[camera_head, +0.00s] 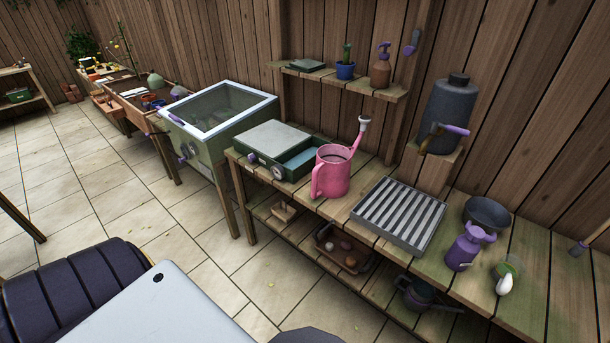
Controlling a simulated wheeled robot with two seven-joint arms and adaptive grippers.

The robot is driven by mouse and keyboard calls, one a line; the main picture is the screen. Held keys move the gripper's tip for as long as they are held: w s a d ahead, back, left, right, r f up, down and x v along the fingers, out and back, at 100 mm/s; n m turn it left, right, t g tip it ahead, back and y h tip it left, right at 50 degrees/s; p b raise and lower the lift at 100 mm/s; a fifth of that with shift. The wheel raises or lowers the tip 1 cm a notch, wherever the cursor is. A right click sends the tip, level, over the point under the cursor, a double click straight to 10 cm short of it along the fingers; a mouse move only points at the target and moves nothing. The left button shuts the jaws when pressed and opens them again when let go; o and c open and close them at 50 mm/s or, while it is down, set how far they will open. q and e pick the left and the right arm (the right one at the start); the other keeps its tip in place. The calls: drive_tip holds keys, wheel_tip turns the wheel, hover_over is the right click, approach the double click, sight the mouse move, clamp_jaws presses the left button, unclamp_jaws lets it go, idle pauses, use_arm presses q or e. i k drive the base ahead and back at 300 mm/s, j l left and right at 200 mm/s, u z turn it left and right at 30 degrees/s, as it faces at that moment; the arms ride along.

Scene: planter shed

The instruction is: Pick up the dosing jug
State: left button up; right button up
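Two small vessels at the right end of the slatted workbench (522,270) could be the dosing jug; I cannot tell for certain which one it is. Neither of my grippers is in view.
A dark bowl (487,215) stands behind the purple vessel. A grey slatted tray (398,213), a pink watering can (331,172) and a dark green box (271,150) are further left. A grey tank (449,115) with a purple-handled tap stands behind. Tiled floor (180,250) is open in front.

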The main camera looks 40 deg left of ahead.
sight(510, 268)
drive_tip(key=u, duration=0.95)
drive_tip(key=z, duration=1.55)
